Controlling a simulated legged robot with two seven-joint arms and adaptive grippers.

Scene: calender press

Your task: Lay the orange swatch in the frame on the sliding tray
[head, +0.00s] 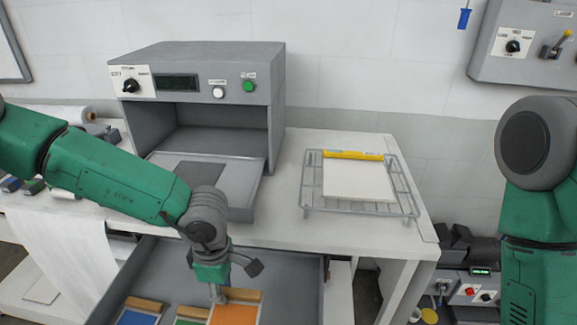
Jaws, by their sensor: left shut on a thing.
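The orange swatch (234,314) lies in an open grey drawer at the bottom of the head view, with a wooden strip along its far edge. My left gripper (218,294) points down at this strip and is shut on it; its fingertips are small and partly hidden. The sliding tray (242,191) juts out of the grey press (208,100), above and beyond my left gripper. A dark grey rectangle (200,172) marks the tray; my left arm covers part of the tray. I cannot tell the frame's outline clearly. My right arm shows at the right edge, its gripper out of view.
A blue swatch (138,318) and a green swatch (188,322) lie left of the orange one in the drawer (290,262). A wire rack (312,197) with a white board and yellow item stands right on the bench. A control box hangs upper right.

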